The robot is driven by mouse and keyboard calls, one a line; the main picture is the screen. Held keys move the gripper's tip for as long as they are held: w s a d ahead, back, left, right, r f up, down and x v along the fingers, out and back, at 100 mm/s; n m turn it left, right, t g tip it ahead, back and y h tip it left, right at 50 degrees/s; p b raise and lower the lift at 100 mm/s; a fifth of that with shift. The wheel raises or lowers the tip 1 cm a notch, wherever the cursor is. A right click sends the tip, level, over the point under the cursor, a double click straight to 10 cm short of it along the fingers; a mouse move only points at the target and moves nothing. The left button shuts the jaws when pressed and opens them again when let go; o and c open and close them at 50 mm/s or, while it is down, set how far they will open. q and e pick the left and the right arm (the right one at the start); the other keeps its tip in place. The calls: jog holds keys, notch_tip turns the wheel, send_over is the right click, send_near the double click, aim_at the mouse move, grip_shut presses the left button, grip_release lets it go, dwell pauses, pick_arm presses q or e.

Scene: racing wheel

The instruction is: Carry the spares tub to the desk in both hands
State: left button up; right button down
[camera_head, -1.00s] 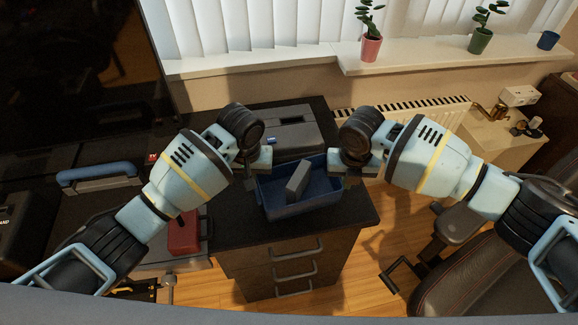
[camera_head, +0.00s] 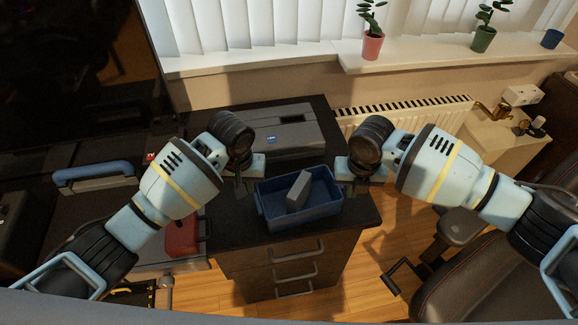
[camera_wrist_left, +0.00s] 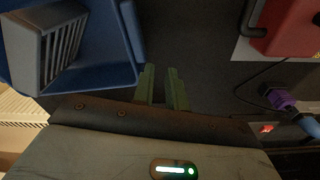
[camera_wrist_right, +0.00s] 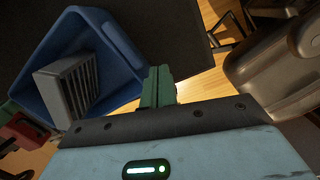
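The spares tub (camera_head: 275,217) is an open blue box with a grey finned block (camera_head: 299,190) inside. It sits on the black top of a drawer cabinet, close to its front edge. My left gripper (camera_head: 241,190) is just left of the tub, its fingers slightly apart with nothing between them. The left wrist view shows these fingers (camera_wrist_left: 162,88) beside the tub wall (camera_wrist_left: 128,45). My right gripper (camera_head: 351,188) is just right of the tub, apart from it. In the right wrist view its fingers (camera_wrist_right: 158,87) look together and empty, beside the tub (camera_wrist_right: 112,40).
A grey printer-like box (camera_head: 285,130) stands behind the tub. At left are a red box (camera_head: 182,236) and a blue-handled case (camera_head: 95,178). A dark chair (camera_head: 480,275) stands at right. Potted plants (camera_head: 372,45) line the sill above the radiator (camera_head: 410,118).

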pick_arm(q)
jog(key=shift+o, duration=0.5)
jog(key=shift+a, duration=0.1)
pick_arm(e)
jog(key=c, duration=1.7)
grip_release()
jog(key=shift+d, duration=0.15)
pick_arm(q)
notch_tip(320, 180, up, 12)
jog(key=shift+s, duration=0.45)
pick_arm(e)
jog(key=r, duration=0.8)
jog(key=s+r, duration=0.1)
jog(key=r, duration=0.3)
jog(key=shift+f, duration=0.1)
